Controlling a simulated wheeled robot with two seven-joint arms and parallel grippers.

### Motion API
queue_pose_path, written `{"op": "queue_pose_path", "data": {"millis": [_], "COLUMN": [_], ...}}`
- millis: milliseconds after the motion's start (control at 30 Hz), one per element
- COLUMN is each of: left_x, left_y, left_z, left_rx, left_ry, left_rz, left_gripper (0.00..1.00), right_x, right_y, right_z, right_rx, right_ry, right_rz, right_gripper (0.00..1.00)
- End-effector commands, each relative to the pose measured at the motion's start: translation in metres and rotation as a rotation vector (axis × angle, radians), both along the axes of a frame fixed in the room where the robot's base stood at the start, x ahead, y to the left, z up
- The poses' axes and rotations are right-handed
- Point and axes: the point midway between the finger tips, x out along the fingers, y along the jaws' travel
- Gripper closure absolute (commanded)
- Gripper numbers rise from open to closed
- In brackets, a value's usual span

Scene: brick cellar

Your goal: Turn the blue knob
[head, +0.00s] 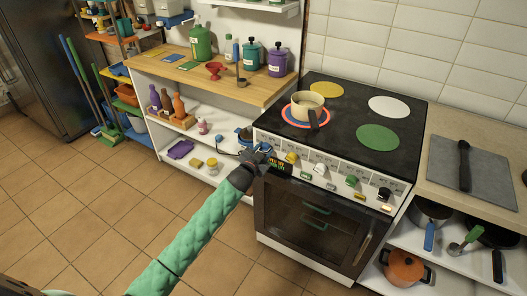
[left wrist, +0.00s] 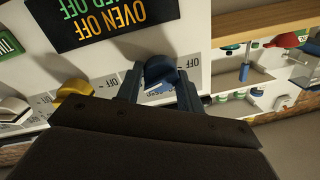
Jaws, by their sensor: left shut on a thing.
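The stove (head: 330,220) has a white front panel with a row of coloured knobs. The blue knob (left wrist: 160,69) shows in the left wrist view between my fingers, with an OFF label beside it. My left gripper (left wrist: 160,85) is shut on it, with a finger on each side. In the head view my left gripper (head: 263,152) is at the left end of the panel and largely hides the blue knob. The yellow knob (head: 291,158) is just to its right and also shows in the left wrist view (left wrist: 75,90). My right gripper is not in view.
White, green (head: 351,181) and black (head: 384,194) knobs continue rightward. A small pot (head: 307,103) stands on the cooktop's ringed burner, its handle toward the front. The oven door is closed. Shelves (head: 210,110) with bottles stand at left. The tiled floor in front is clear.

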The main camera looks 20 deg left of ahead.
Motion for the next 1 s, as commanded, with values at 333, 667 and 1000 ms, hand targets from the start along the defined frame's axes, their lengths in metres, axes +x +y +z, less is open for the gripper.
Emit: {"op": "queue_pose_path", "data": {"millis": [333,667,1000], "left_x": [-0.0006,-0.0003,-0.0076], "left_y": [-0.0003,-0.0001,0.0015], "left_z": [-0.0024,-0.0015,-0.0021], "left_rx": [0.013,0.013,0.013], "left_ry": [0.0,-0.001,-0.001], "left_rz": [-0.001,0.0,0.0], "left_gripper": [0.86,0.41,0.41], "right_x": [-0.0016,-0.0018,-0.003], "right_y": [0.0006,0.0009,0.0], "right_z": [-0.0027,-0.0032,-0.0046], "right_rx": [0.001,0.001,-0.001], "right_ry": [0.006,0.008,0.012], "right_rz": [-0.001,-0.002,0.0], "right_gripper": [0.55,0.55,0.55]}}
